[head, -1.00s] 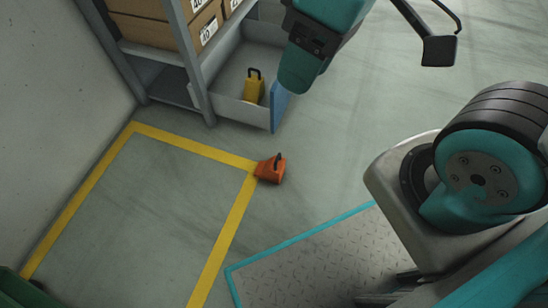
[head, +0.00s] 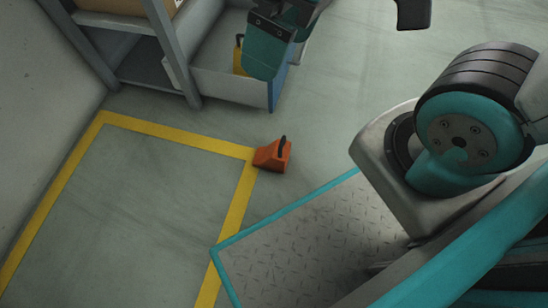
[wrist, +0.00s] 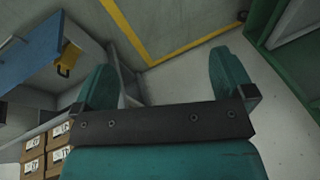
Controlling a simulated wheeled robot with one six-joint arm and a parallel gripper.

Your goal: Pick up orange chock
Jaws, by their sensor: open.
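The orange chock (head: 272,155) is a wedge with a black handle. It sits on the floor at the right corner of the yellow floor line in the head view. My gripper (head: 262,70) is high in the head view, above the chock in the picture and in front of the grey bin. In the wrist view my gripper (wrist: 165,82) shows two teal fingers spread wide with nothing between them. The orange chock is not visible in the wrist view.
A yellow chock (head: 238,58) stands in a grey bin (head: 228,88) with a blue front panel (head: 279,84) by the shelf rack (head: 177,50). Cardboard boxes (wrist: 45,152) sit on the shelf. Floor around the orange chock is clear.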

